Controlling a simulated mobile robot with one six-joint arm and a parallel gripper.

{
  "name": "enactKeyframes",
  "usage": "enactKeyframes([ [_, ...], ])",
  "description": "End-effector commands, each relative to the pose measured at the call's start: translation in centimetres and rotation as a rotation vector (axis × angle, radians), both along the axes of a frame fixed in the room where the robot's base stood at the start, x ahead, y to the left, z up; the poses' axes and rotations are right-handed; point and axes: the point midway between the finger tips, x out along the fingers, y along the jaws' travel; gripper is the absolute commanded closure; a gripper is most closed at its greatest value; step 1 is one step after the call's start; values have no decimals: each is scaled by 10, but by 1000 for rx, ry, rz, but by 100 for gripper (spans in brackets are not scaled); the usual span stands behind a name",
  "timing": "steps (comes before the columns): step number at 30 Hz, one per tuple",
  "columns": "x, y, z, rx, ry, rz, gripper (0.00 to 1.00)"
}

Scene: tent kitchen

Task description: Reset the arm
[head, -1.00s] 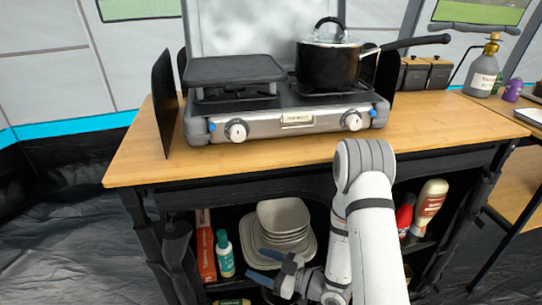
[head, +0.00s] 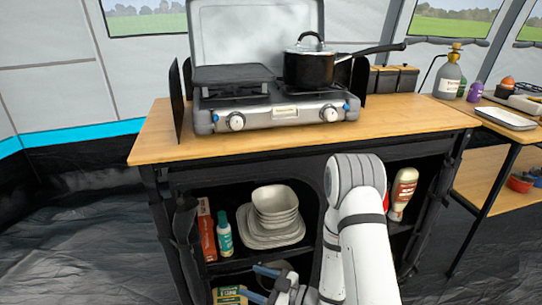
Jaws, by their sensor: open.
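My gripper (head: 268,284) is low in the head view, in front of the lower part of the cabinet. Its two blue-tipped fingers point left and stand apart, with nothing seen between them. My white arm (head: 361,230) rises in front of the cabinet's right half and bends at a grey joint just below the worktop edge. The arm hides part of the shelves behind it.
A wooden worktop (head: 400,121) carries a two-burner stove (head: 280,115) with a black pot (head: 309,69). Shelves below hold stacked dishes (head: 275,205), a teal bottle (head: 224,235) and a sauce bottle (head: 403,190). A side table (head: 500,130) stands right. Floor at left is clear.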

Motion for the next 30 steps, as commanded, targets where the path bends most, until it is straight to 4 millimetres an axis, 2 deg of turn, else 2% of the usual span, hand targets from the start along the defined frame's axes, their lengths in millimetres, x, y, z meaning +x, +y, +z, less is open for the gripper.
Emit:
enactKeyframes([
  [1, 6, 0, 13, -28, -11, -9, 36],
  [11, 36, -13, 48, -247, -13, -100, 36],
  [17, 60, -37, 89, -424, 8, -211, 36],
  [20, 74, -59, 126, -537, 37, -304, 36],
  [24, 85, -100, 189, -693, 122, -476, 36],
  [27, 80, -130, 235, -775, 210, -600, 36],
  [30, 66, -158, 281, -832, 317, -717, 36],
])
